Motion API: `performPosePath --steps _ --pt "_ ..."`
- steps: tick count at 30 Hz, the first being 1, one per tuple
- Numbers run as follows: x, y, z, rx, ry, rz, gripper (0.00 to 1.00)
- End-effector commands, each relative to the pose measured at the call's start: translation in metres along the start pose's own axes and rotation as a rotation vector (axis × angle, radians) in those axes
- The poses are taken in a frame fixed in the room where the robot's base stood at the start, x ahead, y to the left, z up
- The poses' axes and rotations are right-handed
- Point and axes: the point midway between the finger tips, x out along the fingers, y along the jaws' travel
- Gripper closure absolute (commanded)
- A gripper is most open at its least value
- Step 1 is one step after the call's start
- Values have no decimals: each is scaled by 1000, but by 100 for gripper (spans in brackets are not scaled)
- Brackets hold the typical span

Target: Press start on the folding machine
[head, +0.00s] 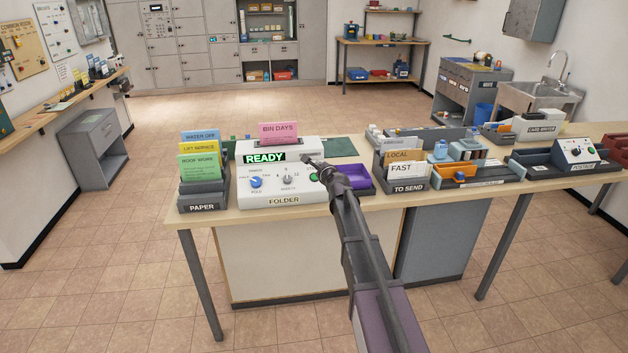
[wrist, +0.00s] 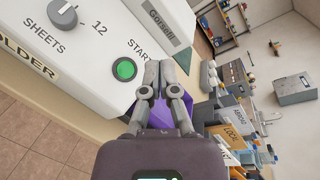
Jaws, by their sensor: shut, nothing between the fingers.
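The folding machine (head: 283,196) is a white box labelled FOLDER on the table, with a green READY display (head: 265,157), a blue knob (head: 256,182) and a grey SHEETS dial (head: 288,178). A pink BIN DAYS card (head: 278,133) stands at its top. In the wrist view the round green START button (wrist: 124,69) is on the machine's front panel, beside my gripper (wrist: 158,66). My gripper is shut and empty, its fingertips just right of the button in that view. In the head view my gripper (head: 310,161) is at the machine's upper right. I cannot tell whether it touches the machine.
A purple tray (head: 357,177) is right of the machine. The PAPER rack (head: 203,207) with coloured cards stands at its left. The TO SEND rack (head: 409,185) and a franking device (head: 575,153) are further right. Open floor lies behind the table.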

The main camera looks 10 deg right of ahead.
Motion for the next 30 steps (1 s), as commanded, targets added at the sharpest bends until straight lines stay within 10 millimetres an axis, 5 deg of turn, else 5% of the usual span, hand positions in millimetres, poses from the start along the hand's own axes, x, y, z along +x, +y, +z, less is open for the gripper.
performPosePath --steps 18,30 --pt "42 33 -31 -1 -1 1 100" --pt "53 39 -37 -1 -1 1 100"
